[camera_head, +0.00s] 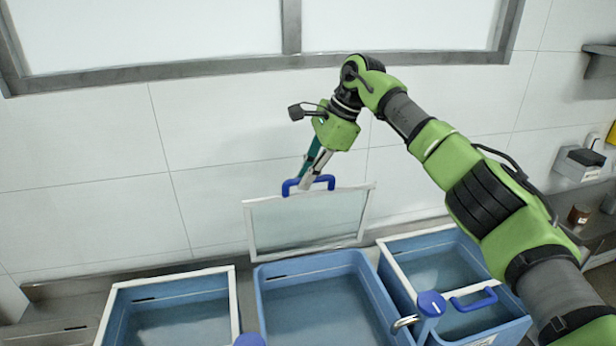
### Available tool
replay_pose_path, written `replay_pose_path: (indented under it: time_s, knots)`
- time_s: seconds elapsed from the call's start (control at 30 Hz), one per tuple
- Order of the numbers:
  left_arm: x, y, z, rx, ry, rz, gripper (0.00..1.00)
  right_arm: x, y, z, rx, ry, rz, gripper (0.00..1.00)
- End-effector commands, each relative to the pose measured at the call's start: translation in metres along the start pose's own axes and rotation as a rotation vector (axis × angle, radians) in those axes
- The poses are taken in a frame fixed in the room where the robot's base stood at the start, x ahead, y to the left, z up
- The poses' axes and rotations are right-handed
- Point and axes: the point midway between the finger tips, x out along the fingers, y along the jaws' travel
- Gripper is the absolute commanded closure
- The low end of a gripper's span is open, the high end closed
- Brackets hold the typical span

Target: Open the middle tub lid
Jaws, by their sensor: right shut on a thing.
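The middle tub (270,308) is blue, and its inside with water-like contents is in view. Its lid (308,222), a clear panel with a white frame, stands raised and tilted at the tub's back edge. The lid's blue handle (291,184) is at its upper edge. My right gripper (309,180) reaches down from above and is shut on this handle. My right arm comes in from the right. My left gripper is not in view.
A left tub (229,306) with a white rim stands beside the middle one. A right tub (389,276) has a white frame and a blue handle (474,299). A blue-topped tap (431,304) stands between the middle and right tubs. A tiled wall (90,170) is close behind.

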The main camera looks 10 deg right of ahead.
Motion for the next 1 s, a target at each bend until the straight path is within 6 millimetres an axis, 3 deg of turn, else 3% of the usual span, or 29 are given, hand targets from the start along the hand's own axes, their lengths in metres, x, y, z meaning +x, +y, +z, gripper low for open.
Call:
replay_pose_path:
  time_s: [0.03,0.3,0.33,0.37,0.4,0.77,1.0]
  knots:
    - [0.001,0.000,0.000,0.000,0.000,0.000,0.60,0.010,0.004,-0.006,0.003,0.011,0.015,1.00]
    - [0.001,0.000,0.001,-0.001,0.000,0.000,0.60,0.010,0.004,-0.006,0.003,0.012,0.015,1.00]
    - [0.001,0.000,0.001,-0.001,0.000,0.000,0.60,0.010,0.004,-0.006,0.004,0.011,0.015,0.81]
    - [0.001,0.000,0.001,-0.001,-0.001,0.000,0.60,0.010,0.004,-0.006,0.004,0.010,0.015,0.73]
    - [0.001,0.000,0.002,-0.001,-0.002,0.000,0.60,0.009,0.004,-0.005,0.004,0.009,0.015,0.71]
    - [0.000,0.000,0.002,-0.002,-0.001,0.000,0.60,0.002,0.002,-0.003,0.003,0.004,0.007,0.71]
    - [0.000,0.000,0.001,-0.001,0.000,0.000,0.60,-0.037,-0.002,-0.003,0.005,0.004,0.005,0.71]
